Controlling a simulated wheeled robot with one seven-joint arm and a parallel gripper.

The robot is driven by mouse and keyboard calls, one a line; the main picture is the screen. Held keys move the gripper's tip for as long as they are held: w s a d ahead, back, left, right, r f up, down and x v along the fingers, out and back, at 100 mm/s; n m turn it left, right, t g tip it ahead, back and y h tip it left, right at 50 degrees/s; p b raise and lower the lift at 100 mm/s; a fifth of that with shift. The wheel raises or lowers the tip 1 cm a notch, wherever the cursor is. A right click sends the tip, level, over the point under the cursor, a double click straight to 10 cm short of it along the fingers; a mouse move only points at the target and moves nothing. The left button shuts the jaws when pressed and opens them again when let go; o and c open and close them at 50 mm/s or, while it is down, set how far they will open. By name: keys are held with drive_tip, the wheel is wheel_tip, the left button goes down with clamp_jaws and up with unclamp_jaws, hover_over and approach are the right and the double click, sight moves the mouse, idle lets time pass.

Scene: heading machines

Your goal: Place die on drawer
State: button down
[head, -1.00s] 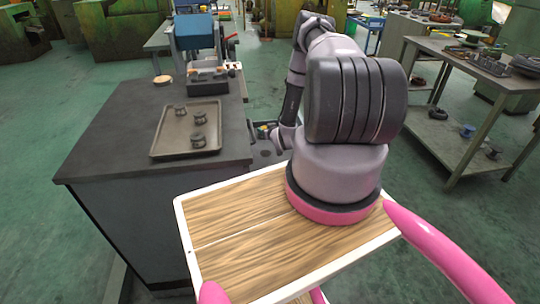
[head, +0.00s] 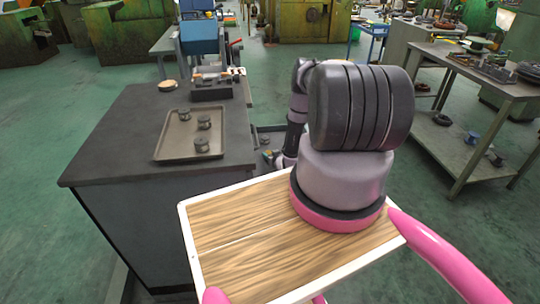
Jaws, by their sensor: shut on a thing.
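The open drawer (head: 272,129) sticks out from the right side of the dark workbench; only part of it shows, with small items inside. My arm reaches down beside it, and its lower end goes out of sight behind my own wooden deck. My gripper and anything in it are hidden there. Three dark, spool-shaped metal parts, possibly dies, stand on a tray on the workbench: one at the back (head: 184,114), one in the middle (head: 204,122) and one at the front (head: 201,145).
The workbench (head: 120,150) stands to the left, with its tray (head: 172,153), a round wooden piece (head: 167,86) and a blue machine (head: 199,37). A loaded metal table (head: 480,77) stands at right. Green floor (head: 45,110) is open at left.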

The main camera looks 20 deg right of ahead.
drive_tip(key=shift+f, duration=0.1)
drive_tip(key=shift+c, duration=1.4)
unclamp_jaws()
drive_tip(key=shift+r, duration=0.2)
drive_tip(key=v, duration=1.2)
